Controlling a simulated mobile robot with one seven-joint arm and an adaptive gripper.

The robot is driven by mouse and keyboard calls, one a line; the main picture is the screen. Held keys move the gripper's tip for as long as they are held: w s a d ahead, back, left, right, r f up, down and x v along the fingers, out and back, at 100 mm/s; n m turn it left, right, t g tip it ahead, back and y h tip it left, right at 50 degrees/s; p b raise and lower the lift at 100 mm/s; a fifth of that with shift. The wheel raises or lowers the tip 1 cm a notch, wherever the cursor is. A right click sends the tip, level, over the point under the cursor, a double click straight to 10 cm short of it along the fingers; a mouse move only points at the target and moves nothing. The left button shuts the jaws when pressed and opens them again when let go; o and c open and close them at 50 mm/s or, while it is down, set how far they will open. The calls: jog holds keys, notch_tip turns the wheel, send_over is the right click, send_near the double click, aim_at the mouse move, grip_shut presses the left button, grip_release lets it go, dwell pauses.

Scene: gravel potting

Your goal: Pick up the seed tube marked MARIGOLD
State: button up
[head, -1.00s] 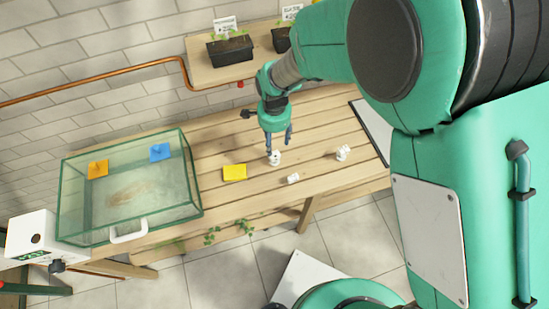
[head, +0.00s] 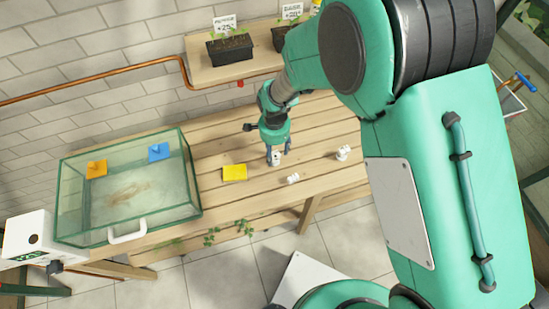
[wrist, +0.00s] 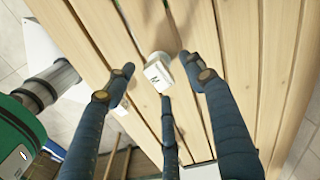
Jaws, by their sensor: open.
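A small white seed tube (head: 276,160) stands on the bench; in the wrist view its cap (wrist: 157,76) shows a dark M on a pale face. Whether the rest of the word is there cannot be read. My gripper (head: 279,153) is open over it, and its dark blue fingers (wrist: 163,72) spread around the tube in the wrist view. No contact can be made out. Two other small white tubes are on the bench, one lying nearer the front edge (head: 293,178) and one to the right (head: 343,153); their labels are unreadable.
A yellow pad (head: 234,172) lies left of the tube. A green-framed glass tank (head: 185,212) takes up the bench's left end. Plant pots (head: 231,50) stand on a shelf behind. The slatted bench (head: 215,148) is otherwise fairly clear around the tubes.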

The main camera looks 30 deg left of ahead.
aim_at(275, 154)
jog(key=shift+f+b, duration=0.4)
jog(key=shift+f, duration=2.15)
jog(key=c, duration=1.2)
jog(key=shift+r, duration=0.1)
jog(key=shift+r, duration=0.65)
notch_tip(275, 154, up, 2)
jog(key=shift+r+p, duration=0.15)
jog(key=shift+p, duration=0.2)
jog(key=s+d, duration=0.3)
jog(key=s+d+r, duration=0.1)
jog(key=s+d, duration=0.3)
jog(key=s+d+p, duration=0.1)
jog(key=s+d, duration=0.3)
jog(key=shift+s+d+r, duration=0.1)
jog(key=shift+d+r, duration=0.05)
jog(key=shift+d, duration=0.1)
